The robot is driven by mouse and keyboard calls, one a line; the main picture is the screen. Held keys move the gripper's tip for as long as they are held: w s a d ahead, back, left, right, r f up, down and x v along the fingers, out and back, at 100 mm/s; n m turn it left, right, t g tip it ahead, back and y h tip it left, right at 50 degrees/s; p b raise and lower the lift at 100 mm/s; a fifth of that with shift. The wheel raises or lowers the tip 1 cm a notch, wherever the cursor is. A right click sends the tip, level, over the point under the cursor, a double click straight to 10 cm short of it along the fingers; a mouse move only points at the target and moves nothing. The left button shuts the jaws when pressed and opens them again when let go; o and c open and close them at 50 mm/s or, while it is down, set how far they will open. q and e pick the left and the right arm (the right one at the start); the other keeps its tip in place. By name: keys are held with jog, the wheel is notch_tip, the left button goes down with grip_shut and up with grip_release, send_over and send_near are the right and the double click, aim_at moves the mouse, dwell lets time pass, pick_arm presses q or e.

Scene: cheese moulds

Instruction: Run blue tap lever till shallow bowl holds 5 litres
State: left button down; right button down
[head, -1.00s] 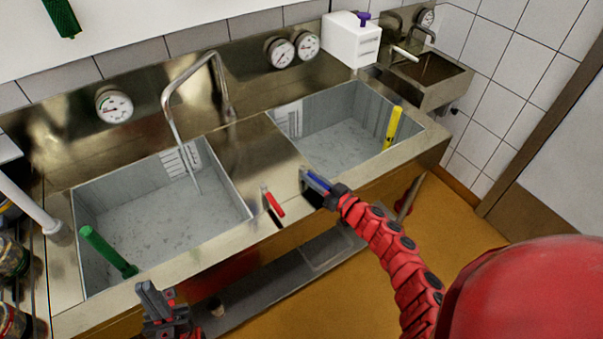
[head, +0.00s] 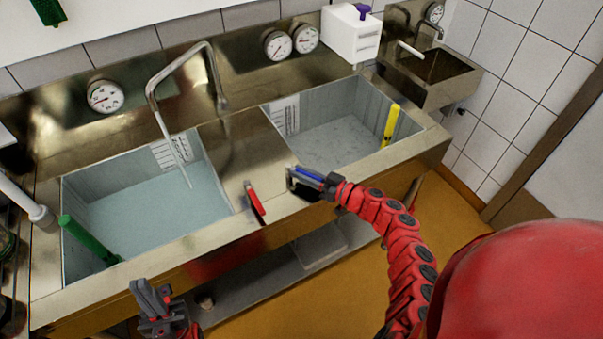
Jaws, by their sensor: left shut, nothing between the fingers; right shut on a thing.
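The blue tap lever (head: 307,173) sits on the steel front ledge between two sunken basins. My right gripper (head: 316,182) is shut on the lever and partly hides it. The left basin (head: 165,207) has a pale blue, water-like surface and a white level scale (head: 170,152) on its back wall, too small to read. The bent spout (head: 178,66) hangs over this basin, with a thin streak below it. I cannot tell which basin is the shallow bowl. My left gripper (head: 150,296) is shut and empty in front of the left basin.
A red lever (head: 254,202) stands left of the blue one. A green handle (head: 90,241) stands in the left basin, a yellow one (head: 391,125) in the right basin (head: 345,140). Dial gauges (head: 105,96) line the back wall. A white canister (head: 352,34) stands behind.

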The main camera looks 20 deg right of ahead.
jog(key=c, duration=0.8)
grip_release()
jog(key=shift+o, duration=0.2)
jog(key=b+v, duration=0.3)
jog(key=v, duration=1.4)
jog(key=shift+s+d, duration=0.15)
jog(key=shift+d, duration=0.05)
